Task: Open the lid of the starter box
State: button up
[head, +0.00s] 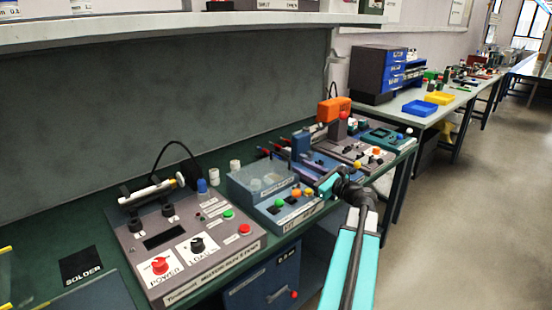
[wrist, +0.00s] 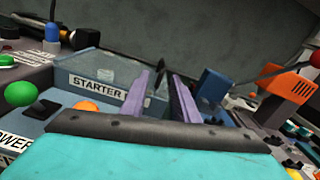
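The starter box (head: 258,180) is a see-through grey-blue box at the back of a blue-grey control panel, left of my gripper in the head view. In the wrist view it shows at left with a white STARTER label (wrist: 98,85) on its front. Its clear lid looks down, but its edges are hard to make out. My gripper (head: 326,184) is at the right end of this panel in the head view. In the wrist view its two purple fingers (wrist: 162,82) are apart with a gap between them, and they point past the right side of the box.
Green and orange buttons (wrist: 86,105) stand in front of the box. A grey panel with red and black knobs (head: 160,266) is to the left. An orange device (head: 334,109) and more panels are to the right. A shelf (head: 150,30) overhangs the bench.

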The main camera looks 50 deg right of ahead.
aim_at(272, 151)
jog(key=shift+w+d, duration=0.35)
jog(key=shift+w, duration=0.35)
jog(key=w, duration=0.8)
jog(key=w+p, duration=0.1)
jog(key=w, duration=0.3)
jog(key=shift+d, duration=0.35)
grip_shut()
